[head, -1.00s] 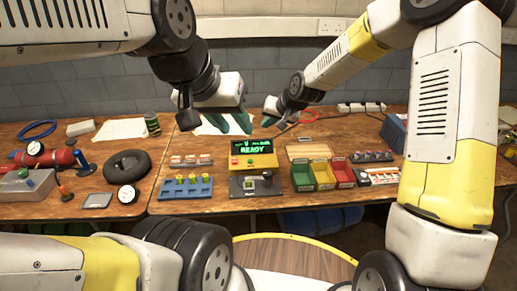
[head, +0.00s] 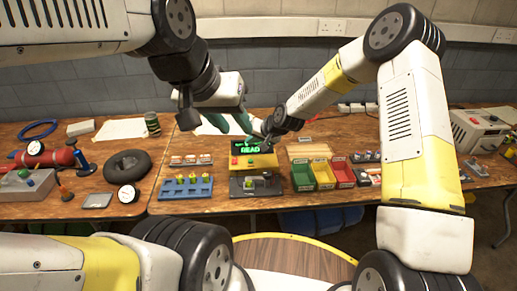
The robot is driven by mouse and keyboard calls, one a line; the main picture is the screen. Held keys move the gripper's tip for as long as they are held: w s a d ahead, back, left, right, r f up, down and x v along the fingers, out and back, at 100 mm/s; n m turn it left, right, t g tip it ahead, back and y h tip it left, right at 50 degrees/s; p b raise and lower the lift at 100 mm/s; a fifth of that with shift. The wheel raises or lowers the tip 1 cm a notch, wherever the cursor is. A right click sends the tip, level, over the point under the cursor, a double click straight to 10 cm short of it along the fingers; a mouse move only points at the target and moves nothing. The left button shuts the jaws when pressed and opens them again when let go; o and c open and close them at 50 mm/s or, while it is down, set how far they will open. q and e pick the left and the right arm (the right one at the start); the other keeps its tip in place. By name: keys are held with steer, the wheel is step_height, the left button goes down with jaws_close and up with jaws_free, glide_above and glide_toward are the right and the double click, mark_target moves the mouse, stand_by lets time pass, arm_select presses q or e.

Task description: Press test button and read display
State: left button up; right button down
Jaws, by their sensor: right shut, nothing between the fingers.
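The tester (head: 262,161) is a yellow unit with a dark display on top, a red button and a green button on its sloped front, and a dark base. Its display (head: 250,148) shows green letters; "READ" is legible and the right end is covered by my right gripper. My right gripper (head: 266,138) is shut and empty, its tip in front of the display's upper right part; I cannot tell whether it touches the tester. My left gripper (head: 231,122) is open and empty, with teal fingers apart, above and behind the tester's left side.
A blue rack (head: 186,189) with yellow-topped pieces stands left of the tester. Green, yellow and red bins (head: 322,173) stand to its right. A grey box (head: 478,130) stands at the far right. A black ring (head: 128,164) and a red cylinder (head: 50,157) lie on the left table.

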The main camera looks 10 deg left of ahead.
mark_target(252, 161)
steer(key=shift+f, duration=3.15)
steer(key=shift+f, duration=0.1)
steer(key=shift+f, duration=0.35)
steer(key=shift+f, duration=0.4)
steer(key=shift+r, duration=0.85)
steer(key=shift+r, duration=2.5)
steer(key=shift+d+r, duration=0.1)
